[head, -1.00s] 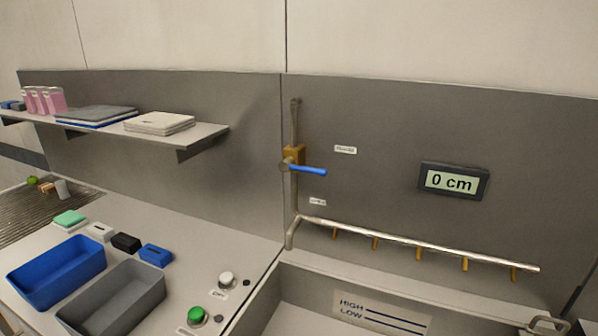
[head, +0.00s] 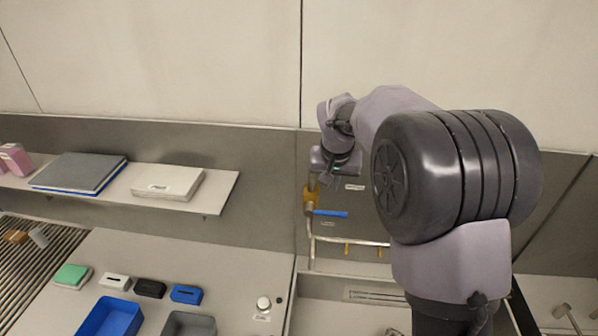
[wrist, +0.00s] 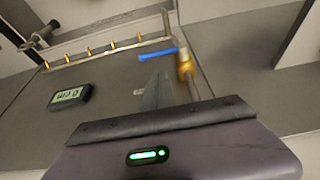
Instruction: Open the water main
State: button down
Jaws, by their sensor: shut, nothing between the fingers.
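The water main valve has a brass body (head: 310,195) on a vertical pipe against the grey back panel. Its blue lever (head: 330,213) points right, roughly horizontal and across the pipe. In the wrist view the blue lever (wrist: 160,54) and the brass body (wrist: 186,66) lie beyond my fingers. My gripper (head: 329,182) is shut and empty, close to the valve and just above the lever in the head view. Its fingers also show in the wrist view (wrist: 157,90). They appear apart from the lever, though the exact gap cannot be told.
A pipe with several brass nozzles (wrist: 110,45) runs along the panel. The display (wrist: 70,95) is in the wrist view; my arm hides it from the head. A shelf (head: 218,195) with stacked items is at left. Blue (head: 112,318) and grey (head: 190,325) bins stand below.

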jog(key=p+x, duration=0.2)
jog(key=x, duration=1.2)
jog(key=shift+s+d, duration=0.35)
jog(key=shift+f, duration=0.2)
